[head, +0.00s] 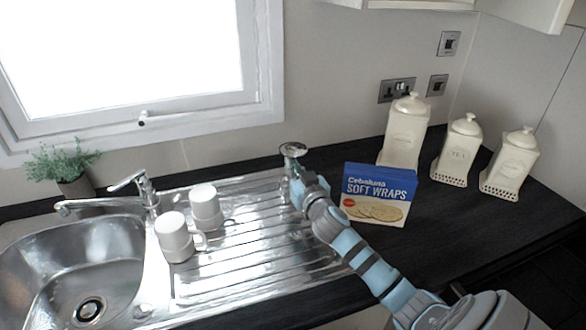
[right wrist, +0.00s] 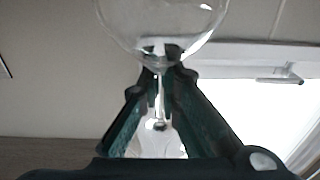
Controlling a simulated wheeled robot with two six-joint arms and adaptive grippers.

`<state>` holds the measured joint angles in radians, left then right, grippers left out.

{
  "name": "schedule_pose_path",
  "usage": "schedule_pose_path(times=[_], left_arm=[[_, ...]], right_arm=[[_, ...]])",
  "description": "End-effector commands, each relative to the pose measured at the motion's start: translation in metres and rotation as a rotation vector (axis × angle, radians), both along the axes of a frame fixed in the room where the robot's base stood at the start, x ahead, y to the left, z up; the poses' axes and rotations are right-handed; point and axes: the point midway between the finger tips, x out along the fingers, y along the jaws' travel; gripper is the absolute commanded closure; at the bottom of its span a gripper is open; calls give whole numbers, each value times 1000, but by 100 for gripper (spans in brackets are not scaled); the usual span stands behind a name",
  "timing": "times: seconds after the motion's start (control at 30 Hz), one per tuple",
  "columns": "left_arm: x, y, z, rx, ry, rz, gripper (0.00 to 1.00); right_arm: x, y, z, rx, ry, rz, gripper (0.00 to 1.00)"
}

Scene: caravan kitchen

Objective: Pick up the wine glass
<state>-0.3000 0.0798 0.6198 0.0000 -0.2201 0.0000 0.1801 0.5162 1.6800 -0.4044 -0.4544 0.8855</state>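The clear wine glass (head: 293,149) is upside down at the far right end of the draining board, its round foot uppermost. In the right wrist view, which is turned over, its bowl (right wrist: 165,22) is at the top edge and the stem runs down between my fingers. My right gripper (head: 297,186) reaches it from the right. In the right wrist view the gripper (right wrist: 165,75) has its fingertips close together around the stem near the bowl, and looks shut on it. In the head view the gripper hides much of the glass. My left gripper is not in view.
Two white mugs (head: 174,238) (head: 206,207) stand on the ribbed draining board (head: 245,262), left of the glass. The soft wraps box (head: 377,195) stands close right of my gripper. Cream canisters (head: 404,133) stand behind it. The sink (head: 70,262) and tap (head: 147,190) are left.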

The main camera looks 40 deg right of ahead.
Motion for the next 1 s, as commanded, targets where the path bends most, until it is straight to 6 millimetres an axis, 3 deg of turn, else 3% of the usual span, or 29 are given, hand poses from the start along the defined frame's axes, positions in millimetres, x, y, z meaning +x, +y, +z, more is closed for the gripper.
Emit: schedule_pose_path(times=[0.17, 0.4, 0.5, 0.67, 1.0], left_arm=[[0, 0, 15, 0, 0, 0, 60], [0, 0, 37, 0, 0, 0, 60], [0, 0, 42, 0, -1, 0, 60], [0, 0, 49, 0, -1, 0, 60], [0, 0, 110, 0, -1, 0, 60]], right_arm=[[1, 0, 38, -3, -7, 2, 100], [0, 1, 132, -6, -14, 4, 100], [0, 0, 163, -5, -11, 3, 100], [0, 1, 196, -4, -9, 3, 100], [0, 1, 261, -4, -7, 3, 100]])
